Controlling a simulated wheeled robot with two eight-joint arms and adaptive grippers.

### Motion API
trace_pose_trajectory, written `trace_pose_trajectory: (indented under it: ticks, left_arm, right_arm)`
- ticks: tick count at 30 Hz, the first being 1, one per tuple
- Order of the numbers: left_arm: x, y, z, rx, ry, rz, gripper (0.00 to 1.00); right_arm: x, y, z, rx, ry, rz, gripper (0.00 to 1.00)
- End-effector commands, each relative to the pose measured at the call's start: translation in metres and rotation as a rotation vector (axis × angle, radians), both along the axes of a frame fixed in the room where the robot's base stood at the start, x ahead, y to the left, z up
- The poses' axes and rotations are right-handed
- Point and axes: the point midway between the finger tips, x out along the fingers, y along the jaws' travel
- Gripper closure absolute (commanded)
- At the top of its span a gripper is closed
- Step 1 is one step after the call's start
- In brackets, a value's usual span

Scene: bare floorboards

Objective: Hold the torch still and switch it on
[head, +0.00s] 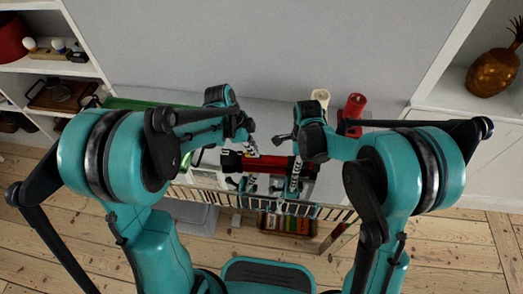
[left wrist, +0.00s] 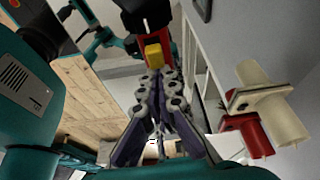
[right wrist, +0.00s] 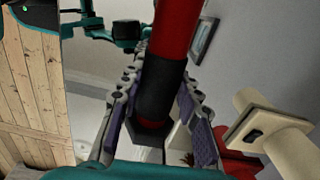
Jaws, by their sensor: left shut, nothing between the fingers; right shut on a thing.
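The torch (head: 268,163) lies level in the head view, with a red body and a black left end. My right gripper (head: 294,172) is shut on it toward its right part. In the right wrist view the fingers (right wrist: 155,115) sit either side of the torch's black section (right wrist: 160,85), with the red body (right wrist: 178,28) beyond. My left gripper (head: 251,147) is shut and empty just above the torch. In the left wrist view its closed fingertips (left wrist: 156,72) are at the yellow switch (left wrist: 153,54); I cannot tell if they touch. No light shows.
A green-edged item (head: 130,104) lies at the left. A rail (head: 330,210) runs along the front edge. Shelves flank both sides.

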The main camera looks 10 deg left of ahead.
Motion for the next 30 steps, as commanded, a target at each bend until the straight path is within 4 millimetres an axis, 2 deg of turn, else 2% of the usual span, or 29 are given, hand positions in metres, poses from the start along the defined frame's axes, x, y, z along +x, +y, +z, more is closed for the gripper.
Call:
trace_pose_trajectory:
  ticks: [11,14,19,24,30]
  left_arm:
    - [0.000,0.002,-0.001,0.007,0.000,0.001,1.00]
    - [0.001,-0.007,-0.001,0.007,0.000,-0.002,1.00]
    - [0.002,-0.041,-0.001,0.003,-0.001,-0.007,1.00]
    - [0.001,-0.024,0.040,0.002,0.000,0.001,1.00]
    - [0.000,-0.012,0.076,0.001,0.000,0.000,1.00]
  right_arm:
    - [0.000,-0.003,0.000,-0.007,0.000,-0.004,1.00]
    - [0.000,-0.003,0.000,-0.007,0.000,-0.004,1.00]
    - [0.000,-0.003,0.000,-0.006,0.000,-0.003,1.00]
    - [0.000,-0.002,0.000,-0.004,0.000,-0.002,1.00]
    - [0.000,-0.002,0.000,-0.004,0.000,-0.002,1.00]
